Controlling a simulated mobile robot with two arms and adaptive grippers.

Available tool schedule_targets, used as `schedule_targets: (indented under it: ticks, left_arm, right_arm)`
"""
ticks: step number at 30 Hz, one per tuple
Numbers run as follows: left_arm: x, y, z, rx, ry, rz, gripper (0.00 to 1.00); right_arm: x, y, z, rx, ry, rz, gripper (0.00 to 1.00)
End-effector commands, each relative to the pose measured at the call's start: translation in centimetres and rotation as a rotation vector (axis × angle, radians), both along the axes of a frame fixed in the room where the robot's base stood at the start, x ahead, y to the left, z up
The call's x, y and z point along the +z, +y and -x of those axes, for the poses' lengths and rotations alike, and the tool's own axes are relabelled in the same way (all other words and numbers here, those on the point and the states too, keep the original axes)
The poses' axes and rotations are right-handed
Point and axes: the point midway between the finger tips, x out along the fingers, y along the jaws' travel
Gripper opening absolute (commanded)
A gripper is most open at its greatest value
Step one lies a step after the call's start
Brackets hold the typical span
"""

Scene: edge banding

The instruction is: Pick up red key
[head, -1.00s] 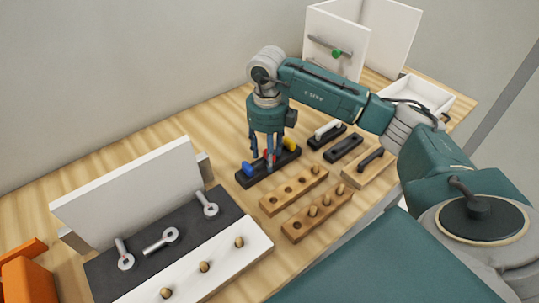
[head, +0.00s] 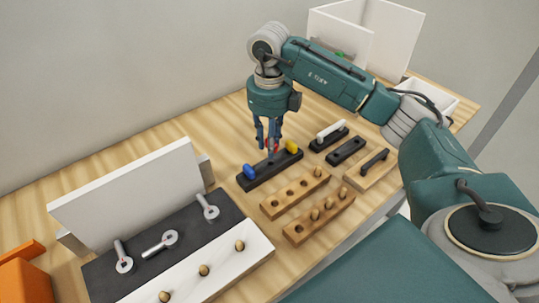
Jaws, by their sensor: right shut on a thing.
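The red key (head: 269,146) shows as a small patch of red between the fingers of my right gripper (head: 269,143). My right gripper is shut on it, above the middle of a black holder block (head: 258,173). The fingers hide most of the key. I cannot tell whether its lower end is clear of the block. A blue key (head: 249,171) stands at the block's left end and a yellow key (head: 291,147) at its right end. My left gripper is not in view.
Two wooden peg blocks (head: 318,215) lie in front of the black block. Black blocks with handles (head: 330,133) stand to its right. A white panel with a dark mat and wrenches (head: 166,241) is at the left. White boxes (head: 350,35) stand at the back right.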

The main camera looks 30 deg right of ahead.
Motion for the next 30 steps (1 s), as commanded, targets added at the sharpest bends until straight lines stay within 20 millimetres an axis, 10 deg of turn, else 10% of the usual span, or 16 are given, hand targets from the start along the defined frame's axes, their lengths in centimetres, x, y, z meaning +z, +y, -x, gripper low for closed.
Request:
schedule_targets:
  ticks: [13, 30]
  left_arm:
    - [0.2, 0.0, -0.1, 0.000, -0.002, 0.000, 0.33]
    - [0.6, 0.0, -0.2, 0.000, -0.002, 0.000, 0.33]
  right_arm:
    - [12.2, -0.1, -0.1, -0.001, -0.005, 0.002, 0.00]
    - [14.9, 0.0, 0.0, 0.001, 0.001, 0.000, 0.00]
